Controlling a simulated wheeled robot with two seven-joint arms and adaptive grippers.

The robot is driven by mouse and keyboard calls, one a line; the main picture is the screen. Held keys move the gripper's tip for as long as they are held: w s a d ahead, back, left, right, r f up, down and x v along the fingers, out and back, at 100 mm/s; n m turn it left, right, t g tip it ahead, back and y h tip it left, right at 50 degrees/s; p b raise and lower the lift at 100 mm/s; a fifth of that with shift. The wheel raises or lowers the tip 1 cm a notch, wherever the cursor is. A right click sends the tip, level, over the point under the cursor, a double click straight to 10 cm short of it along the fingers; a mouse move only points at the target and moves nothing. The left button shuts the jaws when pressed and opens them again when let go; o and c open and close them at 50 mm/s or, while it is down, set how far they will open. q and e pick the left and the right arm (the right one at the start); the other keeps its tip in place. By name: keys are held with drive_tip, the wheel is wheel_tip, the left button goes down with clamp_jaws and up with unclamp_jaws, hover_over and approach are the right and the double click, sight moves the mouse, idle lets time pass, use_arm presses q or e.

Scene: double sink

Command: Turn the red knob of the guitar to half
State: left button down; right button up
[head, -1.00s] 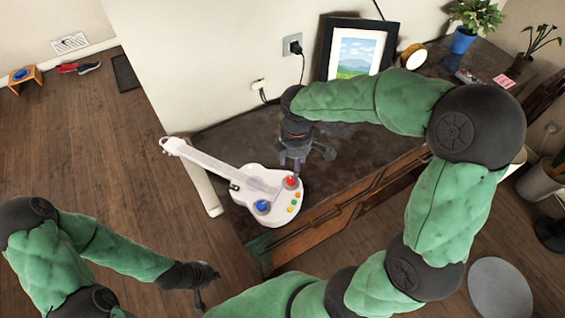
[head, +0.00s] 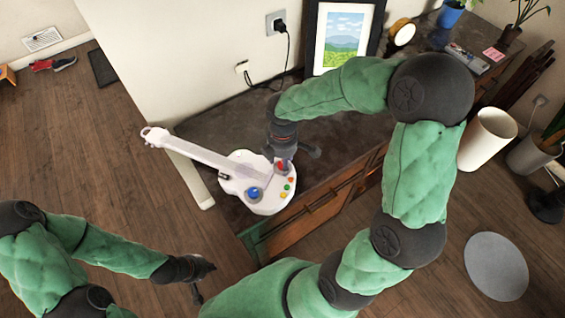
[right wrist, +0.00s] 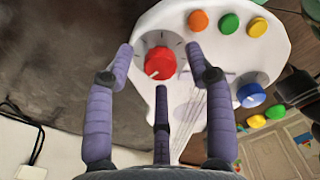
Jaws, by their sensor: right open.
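A white toy guitar (head: 238,184) lies on the dark cabinet top, its neck pointing left past the edge. Its red knob (right wrist: 160,63) has a white pointer mark towards the lower left in the right wrist view, with a dial scale around it. In the head view the red knob (head: 281,167) is partly hidden by my right gripper (head: 285,166). My right gripper is open in the right wrist view (right wrist: 160,62), its fingers spread around the knob with visible gaps. My left gripper (head: 206,280) is away from the guitar, over the floor, fingers apart and empty.
A blue knob (head: 254,194) and several coloured buttons sit close to the red knob. A framed picture (head: 342,40), a wall socket with cables and a round lamp (head: 401,32) stand behind. The cabinet top behind the guitar is mostly clear.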

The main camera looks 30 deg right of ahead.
drive_tip(key=shift+f, duration=0.1)
clamp_jaws()
drive_tip(key=shift+m, duration=0.3)
drive_tip(key=m+p, duration=0.1)
drive_tip(key=m, duration=0.2)
drive_tip(key=shift+m, duration=0.3)
drive_tip(key=m, duration=0.4)
drive_tip(key=shift+m, duration=0.3)
drive_tip(key=m, duration=0.9)
drive_tip(key=shift+b, duration=0.35)
